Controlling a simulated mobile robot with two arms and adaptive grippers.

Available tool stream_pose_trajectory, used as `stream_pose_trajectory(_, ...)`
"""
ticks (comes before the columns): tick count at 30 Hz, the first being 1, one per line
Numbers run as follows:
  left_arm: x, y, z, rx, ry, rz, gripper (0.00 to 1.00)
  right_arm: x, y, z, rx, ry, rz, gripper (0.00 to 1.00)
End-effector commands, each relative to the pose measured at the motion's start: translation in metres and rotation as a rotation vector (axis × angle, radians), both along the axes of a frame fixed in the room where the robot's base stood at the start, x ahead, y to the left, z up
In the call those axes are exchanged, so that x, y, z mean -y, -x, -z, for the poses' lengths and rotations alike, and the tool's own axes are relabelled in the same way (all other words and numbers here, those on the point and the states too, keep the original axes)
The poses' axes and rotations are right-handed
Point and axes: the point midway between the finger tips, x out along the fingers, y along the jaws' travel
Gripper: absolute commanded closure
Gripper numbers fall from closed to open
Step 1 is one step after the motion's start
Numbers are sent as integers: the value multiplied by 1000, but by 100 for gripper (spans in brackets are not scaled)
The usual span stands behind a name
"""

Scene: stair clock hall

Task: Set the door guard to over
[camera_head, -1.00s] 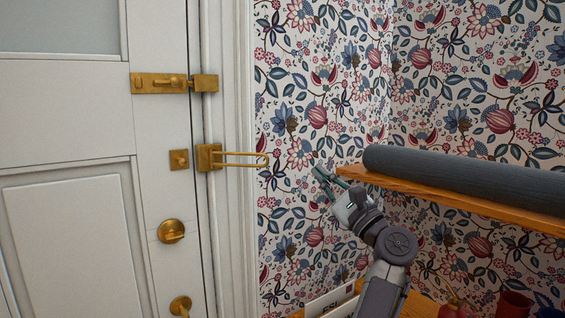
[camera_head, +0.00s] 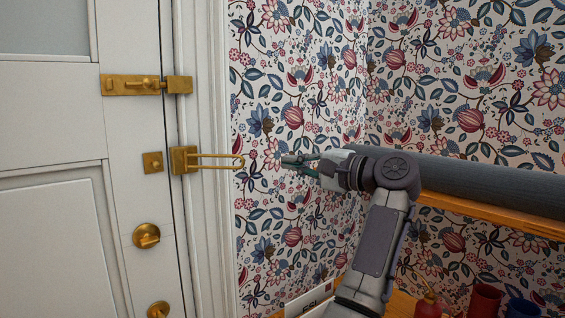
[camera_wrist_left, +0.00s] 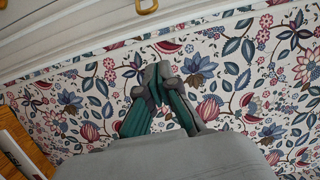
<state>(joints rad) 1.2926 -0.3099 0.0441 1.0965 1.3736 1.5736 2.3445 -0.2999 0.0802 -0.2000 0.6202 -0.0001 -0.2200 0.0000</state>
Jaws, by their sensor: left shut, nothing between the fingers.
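The brass door guard is a long loop (camera_head: 215,160) hinged on a block (camera_head: 183,160) on the white door frame. The loop points right, away from the door (camera_head: 60,130), out past the frame in front of the wallpaper. A small square brass plate (camera_head: 152,162) sits on the door's edge, left of the block. My left gripper (camera_head: 286,160) is shut and empty, pointing left, a short gap right of the loop's free end. In the left wrist view its closed fingers (camera_wrist_left: 164,72) point up toward a brass loop end (camera_wrist_left: 147,6), cut by the top edge. My right gripper is out of view.
A brass bolt (camera_head: 135,85) sits above the guard; a thumb-turn (camera_head: 146,236) and a knob (camera_head: 158,309) sit below. A wooden shelf (camera_head: 470,212) with a grey roll (camera_head: 480,180) is on the right. Red and blue containers stand lower right.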

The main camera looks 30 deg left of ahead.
Motion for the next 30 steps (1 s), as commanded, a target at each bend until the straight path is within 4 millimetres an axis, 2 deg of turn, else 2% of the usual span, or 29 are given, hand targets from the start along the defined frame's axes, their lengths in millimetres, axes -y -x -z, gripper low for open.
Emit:
stream_pose_trajectory(12,-89,-11,-5,-4,-3,-5,100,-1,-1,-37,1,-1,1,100)
stream_pose_trajectory(21,-78,22,-1,0,-2,-2,100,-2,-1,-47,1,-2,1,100)
stream_pose_trajectory(30,-77,28,0,-2,-1,-1,100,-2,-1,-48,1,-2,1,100)
